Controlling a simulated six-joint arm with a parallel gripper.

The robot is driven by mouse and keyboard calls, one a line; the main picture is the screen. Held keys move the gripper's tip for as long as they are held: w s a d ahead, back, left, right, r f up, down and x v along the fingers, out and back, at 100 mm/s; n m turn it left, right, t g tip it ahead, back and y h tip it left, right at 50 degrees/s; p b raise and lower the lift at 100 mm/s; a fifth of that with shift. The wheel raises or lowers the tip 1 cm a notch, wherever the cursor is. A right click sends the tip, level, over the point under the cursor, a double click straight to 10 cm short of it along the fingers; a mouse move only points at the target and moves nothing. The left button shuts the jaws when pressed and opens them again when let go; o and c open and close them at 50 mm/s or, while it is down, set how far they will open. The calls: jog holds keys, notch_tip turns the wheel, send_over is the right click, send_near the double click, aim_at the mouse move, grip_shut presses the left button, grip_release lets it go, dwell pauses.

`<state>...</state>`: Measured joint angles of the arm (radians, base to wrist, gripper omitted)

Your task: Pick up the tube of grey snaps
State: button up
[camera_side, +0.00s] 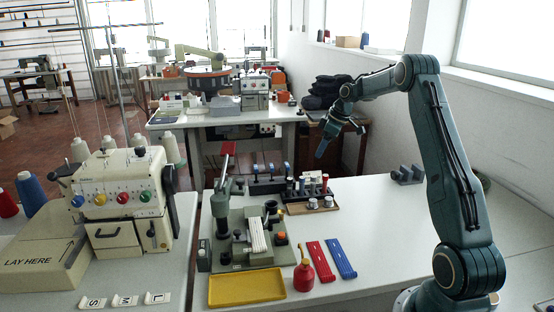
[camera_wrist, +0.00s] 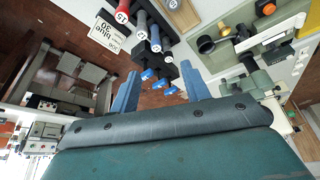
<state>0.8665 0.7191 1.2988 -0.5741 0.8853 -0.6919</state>
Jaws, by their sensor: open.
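My gripper (camera_side: 322,146) hangs above the far edge of the bench, fingers pointing down. In the wrist view my gripper (camera_wrist: 161,88) has its two blue fingers wide apart with nothing between them. Several upright tubes stand in a dark rack; a grey tube (camera_wrist: 139,24) shows between a red tube (camera_wrist: 123,8) and a blue tube (camera_wrist: 154,38). The tubes are apart from my fingers. In the side view the rack of tubes (camera_side: 301,186) is below and left of my gripper; which one is grey is too small to tell.
Blue-tipped tools (camera_side: 269,169) stand in a black rack beside the tubes. A wooden tray (camera_side: 322,208) holds small pale pieces. The right of the bench is mostly clear.

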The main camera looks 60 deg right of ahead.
aim_at(315, 176)
jog(key=d+f, duration=0.3)
jog(key=shift+s+d+f, duration=0.1)
jog(key=shift+s+d, duration=0.15)
jog(key=shift+s, duration=0.15)
jog(key=shift+x, duration=4.3)
jog(key=shift+a, duration=0.15)
jog(key=shift+x, duration=2.6)
jog(key=shift+c, duration=0.2)
grip_shut()
